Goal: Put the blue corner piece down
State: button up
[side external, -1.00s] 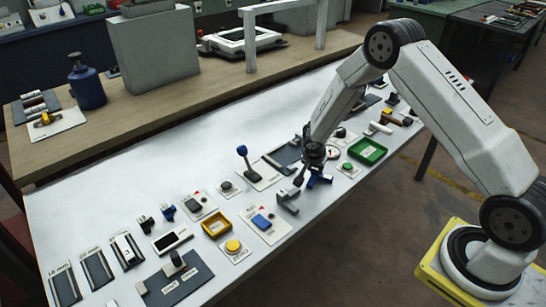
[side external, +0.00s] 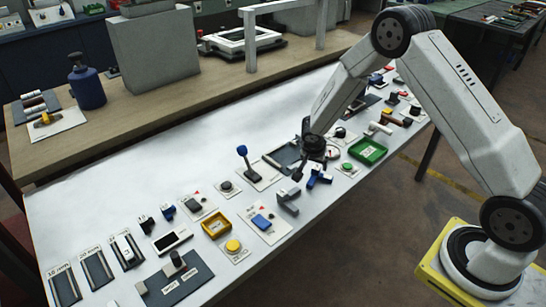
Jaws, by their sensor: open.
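The blue corner piece (side external: 319,179) rests on the white table near its front edge, left of the green tray. My gripper (side external: 307,172) is open, just above and behind the blue piece. The dark gripper body hides part of the view there, and I cannot tell whether a finger still touches the piece.
A grey corner piece (side external: 288,203) lies just left of the blue piece. A green tray (side external: 368,152) and a green button (side external: 347,166) stand to the right. A blue-knobbed lever (side external: 243,158) stands upright to the left. The back left of the white table (side external: 130,178) is clear.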

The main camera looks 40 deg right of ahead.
jog(key=shift+v, duration=2.25)
